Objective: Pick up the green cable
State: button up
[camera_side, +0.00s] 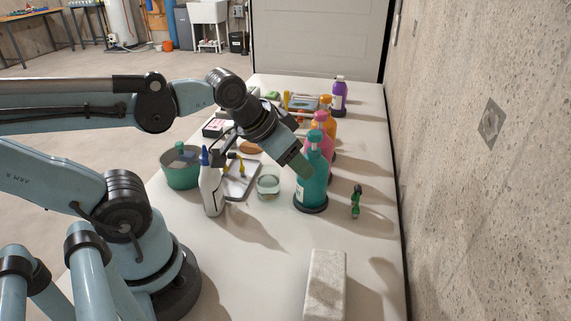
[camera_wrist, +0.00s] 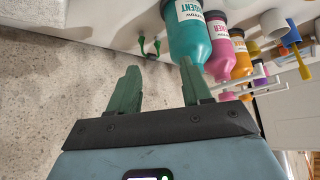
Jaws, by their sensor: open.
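The green cable (camera_side: 356,201) is a small dark green bundle. It lies on the white table just right of the teal bottle (camera_side: 314,176), toward the wall. In the wrist view the cable (camera_wrist: 150,47) shows near the top, beyond the fingertips and between them in the picture. My gripper (camera_side: 303,163) is in the air beside the teal bottle's upper part, apart from the cable. In the wrist view my gripper (camera_wrist: 160,78) has its two green fingers spread with nothing between them. The right finger overlaps the teal bottle (camera_wrist: 190,35) there; I cannot tell whether they touch.
Pink (camera_side: 324,131), orange (camera_side: 327,108) and purple (camera_side: 339,97) bottles stand behind the teal one. A white spray bottle (camera_side: 211,187) and a glass jar (camera_side: 268,183) stand left. A pale stone block (camera_side: 325,285) lies in front. The concrete wall (camera_side: 470,190) bounds the right.

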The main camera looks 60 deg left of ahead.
notch_tip(320, 180, up, 10)
jog(key=n+t+y, duration=0.2)
jog(key=n+y, duration=0.8)
send_over(359, 192)
notch_tip(359, 192, down, 13)
jog(key=shift+f, duration=0.2)
jog(key=shift+g, duration=0.3)
jog(key=shift+f, duration=2.9)
notch_tip(359, 192, down, 2)
jog(key=shift+f, duration=0.1)
jog(key=shift+x, duration=1.05)
jog(key=shift+w+a+f, duration=0.1)
jog(key=shift+w+a, duration=0.05)
jog(key=shift+a, duration=0.2)
